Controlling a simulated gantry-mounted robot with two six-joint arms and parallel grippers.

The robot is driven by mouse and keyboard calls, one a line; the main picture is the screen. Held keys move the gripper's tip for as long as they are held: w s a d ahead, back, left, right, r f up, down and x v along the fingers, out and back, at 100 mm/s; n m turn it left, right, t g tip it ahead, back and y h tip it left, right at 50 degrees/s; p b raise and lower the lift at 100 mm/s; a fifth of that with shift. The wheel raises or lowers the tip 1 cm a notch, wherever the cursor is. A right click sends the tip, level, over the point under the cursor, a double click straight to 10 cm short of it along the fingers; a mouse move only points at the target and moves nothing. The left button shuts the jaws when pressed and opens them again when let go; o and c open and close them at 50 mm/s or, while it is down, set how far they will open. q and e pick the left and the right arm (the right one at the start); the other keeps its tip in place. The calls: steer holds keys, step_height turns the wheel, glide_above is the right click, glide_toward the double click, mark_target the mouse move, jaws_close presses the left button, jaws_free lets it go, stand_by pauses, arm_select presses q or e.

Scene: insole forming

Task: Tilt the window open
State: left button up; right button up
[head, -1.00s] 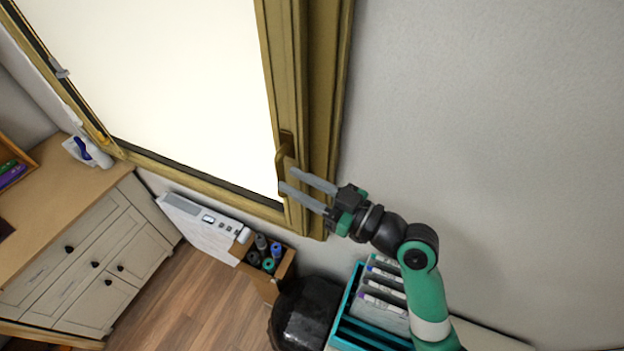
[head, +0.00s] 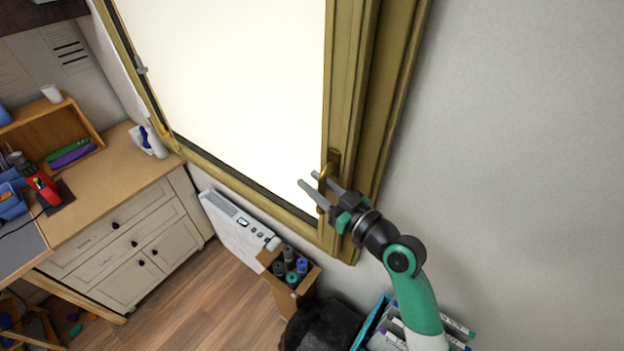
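The window (head: 240,90) has a brass-coloured frame and a bright white pane, and fills the upper middle of the head view. Its handle (head: 331,163) sits low on the right side member of the sash, with its lever hanging down. My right gripper (head: 307,177) is at the handle, its two grey fingers apart. The lever appears to lie between the fingers, partly hidden by them; I cannot tell whether they touch it. My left gripper is out of view.
A plain wall (head: 530,150) is right of the window. Below are a white heater (head: 232,232), a box (head: 284,290) of several dark cylinders and a black rounded object (head: 320,328). A wooden-topped cabinet (head: 120,235) stands left.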

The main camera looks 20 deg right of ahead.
steer(key=shift+w+a, duration=0.15)
steer(key=shift+w, duration=0.2)
jaws_close()
stand_by(1.2)
